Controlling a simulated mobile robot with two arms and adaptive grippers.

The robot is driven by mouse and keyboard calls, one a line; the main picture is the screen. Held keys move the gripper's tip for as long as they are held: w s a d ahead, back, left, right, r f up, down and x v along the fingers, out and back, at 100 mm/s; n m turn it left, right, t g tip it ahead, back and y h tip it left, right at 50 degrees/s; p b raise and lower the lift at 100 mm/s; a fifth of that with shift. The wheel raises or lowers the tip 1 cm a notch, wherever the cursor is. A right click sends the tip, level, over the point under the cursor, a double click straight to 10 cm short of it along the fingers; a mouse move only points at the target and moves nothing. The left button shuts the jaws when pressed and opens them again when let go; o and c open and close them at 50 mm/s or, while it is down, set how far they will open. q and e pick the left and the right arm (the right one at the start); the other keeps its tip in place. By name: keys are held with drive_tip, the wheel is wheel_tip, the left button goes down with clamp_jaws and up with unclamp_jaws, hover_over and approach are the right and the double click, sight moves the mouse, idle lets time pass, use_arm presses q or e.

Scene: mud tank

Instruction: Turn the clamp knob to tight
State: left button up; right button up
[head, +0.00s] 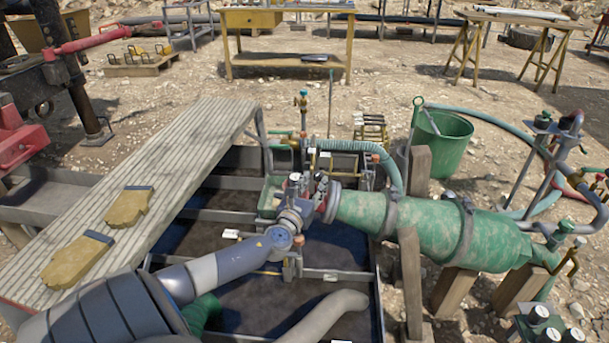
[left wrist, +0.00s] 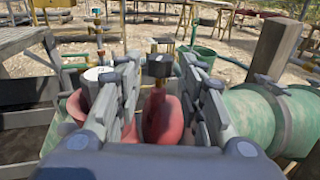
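My left gripper (head: 312,192) is at the left end of the green cylinder (head: 370,212), at the far end of my left arm. In the left wrist view its two fingers (left wrist: 160,92) stand apart. Between them is a black block-shaped head (left wrist: 160,66) above a rounded red part (left wrist: 162,115); it looks like the clamp knob, but I cannot be sure. I cannot tell whether the fingers touch it. A white-topped round knob (left wrist: 97,74) shows beside the left finger. The clamp is mostly hidden by my gripper in the head view. My right gripper is not in view.
A slatted plank (head: 150,180) with two tan gloves (head: 128,206) lies at left. Valves and a pale green hose (head: 365,147) stand just behind the gripper. Wooden posts (head: 411,280) hold the cylinder. A green bucket (head: 441,143) stands behind it.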

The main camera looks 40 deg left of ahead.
use_arm(q)
drive_tip(key=v, duration=0.7)
drive_tip(key=shift+s, duration=0.2)
drive_tip(key=shift+o, duration=0.3)
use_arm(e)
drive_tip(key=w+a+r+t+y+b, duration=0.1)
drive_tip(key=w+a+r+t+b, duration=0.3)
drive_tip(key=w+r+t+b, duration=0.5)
use_arm(q)
drive_tip(key=n+g+y, duration=0.6)
drive_tip(key=n+y, duration=0.2)
drive_tip(key=n, duration=1.7)
approach(320, 180)
drive_tip(key=b+x, duration=0.2)
drive_tip(key=x, duration=0.9)
drive_tip(key=shift+w+a, duration=0.15)
drive_tip(key=shift+a, duration=0.2)
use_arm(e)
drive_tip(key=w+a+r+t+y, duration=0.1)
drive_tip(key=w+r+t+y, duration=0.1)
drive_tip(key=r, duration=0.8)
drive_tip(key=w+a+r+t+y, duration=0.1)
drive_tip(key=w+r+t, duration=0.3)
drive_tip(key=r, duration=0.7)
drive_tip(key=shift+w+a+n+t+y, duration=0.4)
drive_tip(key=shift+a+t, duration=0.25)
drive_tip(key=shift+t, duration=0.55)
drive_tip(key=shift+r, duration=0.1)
use_arm(q)
clamp_jaws()
